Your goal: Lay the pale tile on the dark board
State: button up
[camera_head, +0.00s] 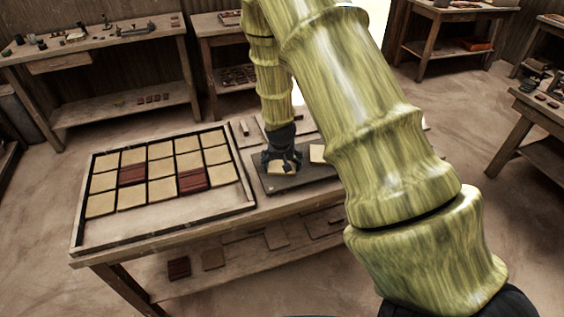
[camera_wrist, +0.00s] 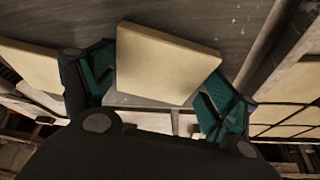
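A square pale tile (camera_wrist: 165,62) lies between the two teal-padded fingers of my gripper (camera_wrist: 160,92) in the wrist view. The pads lie along two opposite edges of the tile, and my gripper appears shut on it. In the head view the tile (camera_head: 281,168) shows under my gripper (camera_head: 281,162), over the left part of the dark board (camera_head: 268,186). Whether its underside touches the board cannot be told. Another pale tile (camera_head: 317,153) lies further right on the board, partly hidden by my arm; a pale tile also shows at the left of the wrist view (camera_wrist: 30,66).
A framed tray (camera_head: 145,228) left of the board holds rows of pale tiles and two dark red ones; its front strip is bare. The workbench's lower shelf (camera_head: 235,256) holds several flat pieces. Other benches (camera_head: 100,42) stand around, with open floor between.

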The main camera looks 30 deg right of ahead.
jog(key=shift+o, duration=0.9)
jog(key=shift+r, duration=0.25)
jog(key=b+v, duration=0.2)
jog(key=v, duration=1)
jog(key=shift+f, duration=0.15)
